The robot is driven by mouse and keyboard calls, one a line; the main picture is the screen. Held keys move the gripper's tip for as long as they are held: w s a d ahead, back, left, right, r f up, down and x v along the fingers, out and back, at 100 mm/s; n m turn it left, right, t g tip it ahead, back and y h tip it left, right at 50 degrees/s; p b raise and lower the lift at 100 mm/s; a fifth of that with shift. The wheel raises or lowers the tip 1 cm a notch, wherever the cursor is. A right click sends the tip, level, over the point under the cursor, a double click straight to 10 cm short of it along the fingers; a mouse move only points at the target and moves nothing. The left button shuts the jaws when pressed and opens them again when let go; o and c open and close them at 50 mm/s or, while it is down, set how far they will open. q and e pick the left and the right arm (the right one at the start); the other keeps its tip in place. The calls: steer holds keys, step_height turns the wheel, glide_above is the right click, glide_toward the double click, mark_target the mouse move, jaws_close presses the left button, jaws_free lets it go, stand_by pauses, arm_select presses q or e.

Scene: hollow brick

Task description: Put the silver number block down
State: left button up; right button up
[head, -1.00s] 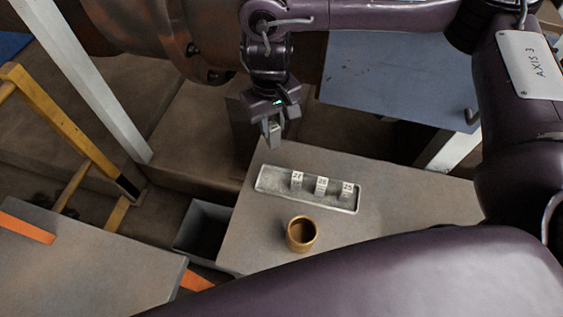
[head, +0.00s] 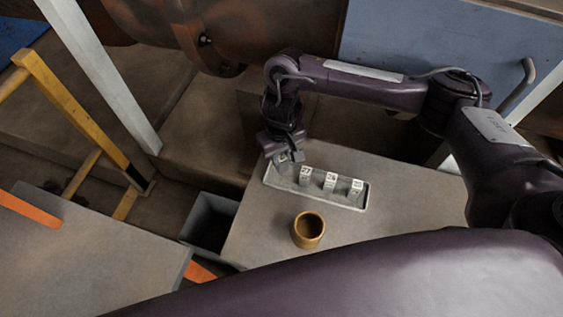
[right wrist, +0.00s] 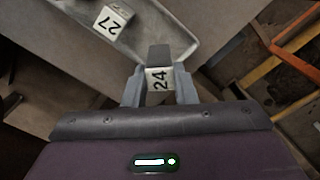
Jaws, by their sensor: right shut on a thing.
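My right gripper (head: 290,158) is shut on a silver number block with a white label reading 24; the block (right wrist: 159,55) shows between the fingers in the right wrist view. In the head view it is over the left end of the shallow metal tray (head: 281,182). I cannot tell whether the held block touches the tray floor. Three similar blocks stand in a row in the tray: the 27 block (head: 305,176), a middle block (head: 329,182) and a right block (head: 355,190), whose labels are small. The 27 block (right wrist: 113,20) also shows in the right wrist view. My left gripper is out of view.
A brass-coloured cup (head: 308,231) stands on the grey table in front of the tray. A dark open bin (head: 208,224) is beside the table's left edge. A yellow frame (head: 75,115) and another grey surface (head: 90,262) are farther left. The table right of the cup is clear.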

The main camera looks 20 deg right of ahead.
mark_target(281, 163)
step_height(281, 163, down, 4)
steer(key=shift+r+b, duration=0.2)
steer(key=shift+b, duration=0.4)
steer(key=o, duration=1)
steer(key=shift+f, duration=0.1)
step_height(281, 163, up, 11)
steer(key=p, duration=0.3)
steer(key=shift+r, duration=0.65)
